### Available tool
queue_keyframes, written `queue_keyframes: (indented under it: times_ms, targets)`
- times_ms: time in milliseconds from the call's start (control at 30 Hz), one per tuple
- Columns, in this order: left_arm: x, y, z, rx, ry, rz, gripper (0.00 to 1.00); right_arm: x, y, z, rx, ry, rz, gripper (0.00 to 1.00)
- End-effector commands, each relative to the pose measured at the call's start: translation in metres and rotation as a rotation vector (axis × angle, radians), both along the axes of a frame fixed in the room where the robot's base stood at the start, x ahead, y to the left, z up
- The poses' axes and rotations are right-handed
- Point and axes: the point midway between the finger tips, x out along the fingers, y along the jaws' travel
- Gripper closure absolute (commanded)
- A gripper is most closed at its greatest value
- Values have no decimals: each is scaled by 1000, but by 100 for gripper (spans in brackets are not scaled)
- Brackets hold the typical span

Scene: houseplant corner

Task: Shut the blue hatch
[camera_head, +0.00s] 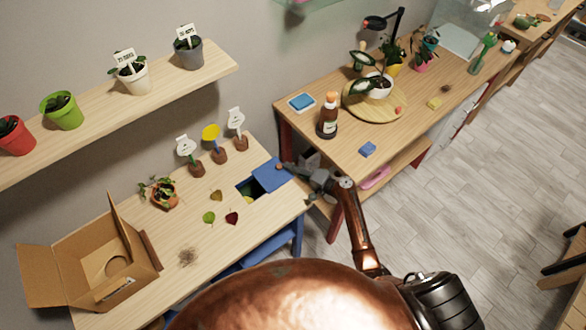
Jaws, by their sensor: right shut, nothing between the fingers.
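The blue hatch (270,174) is a flat panel at the back right of the wooden table (240,231). It covers only part of an opening with a dark blue rim. The uncovered left part of the opening shows something yellow-green inside. My right gripper (285,167) is shut and empty. Its fingertips are at the right end of the hatch; I cannot tell whether they touch it. My left gripper is not in view.
Leaves (217,195) lie left of the opening. An open cardboard box (95,262) is at the left end. A second table (350,130) with a brown bottle (328,119) stands to the right, across a gap.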

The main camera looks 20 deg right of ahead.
Motion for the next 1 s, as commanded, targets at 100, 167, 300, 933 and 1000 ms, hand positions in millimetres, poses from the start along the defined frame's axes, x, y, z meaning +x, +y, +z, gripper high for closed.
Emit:
queue_keyframes:
  times_ms: [100,167,300,933,1000]
  targets:
    - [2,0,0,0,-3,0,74,0,0,0,0,0,0,100]
    - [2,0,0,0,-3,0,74,0,0,0,0,0,0,100]
    - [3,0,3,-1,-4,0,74,-5,12,1,2,1,1,100]
    - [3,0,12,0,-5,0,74,-37,103,1,1,-1,1,100]
    - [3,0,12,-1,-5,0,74,-37,102,1,1,-1,1,100]
